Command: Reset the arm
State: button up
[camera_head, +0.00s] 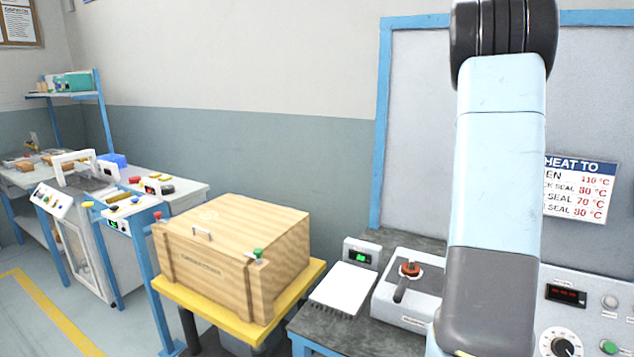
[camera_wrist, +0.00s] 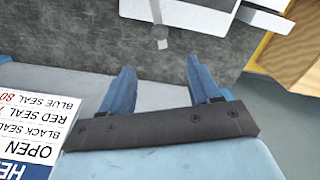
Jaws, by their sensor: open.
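My gripper (camera_wrist: 158,88) shows in the wrist view. Its two blue fingers stand wide apart with nothing between them. Beyond the fingers lie a pale strip and the dark grey bench top (camera_wrist: 80,45). In the head view my arm rises in front of the right side of the bench and hides part of it. The gripper itself does not show in the head view.
A wooden crate (camera_head: 215,262) sits on a yellow-topped stand (camera_head: 172,291). The bench holds a white plate (camera_head: 345,287), a device with a red knob (camera_head: 410,270) and a control panel (camera_head: 590,320). A temperature sign (camera_head: 578,188) hangs behind. A workstation (camera_head: 75,200) stands far left.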

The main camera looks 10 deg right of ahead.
jog(key=s+a+r+n+t, duration=0.1)
jog(key=s+a+r, duration=0.2)
jog(key=a, duration=0.5)
jog(key=s+a+r+t, duration=0.1)
jog(key=s+a+r, duration=0.1)
jog(key=a, duration=0.5)
jog(key=s+a+r+n+t, duration=0.1)
jog(key=s+a+r, duration=0.2)
jog(key=a, duration=0.5)
jog(key=s+a+f+n+t, duration=0.1)
jog(key=s+a+f, duration=0.1)
jog(key=s+a, duration=0.6)
jog(key=s+a+f+n+t, duration=0.1)
jog(key=s+a+f, duration=0.1)
jog(key=s+a, duration=0.6)
jog(key=shift+s+f+t, duration=0.25)
jog(key=shift+s+t, duration=0.05)
jog(key=shift+s, duration=0.25)
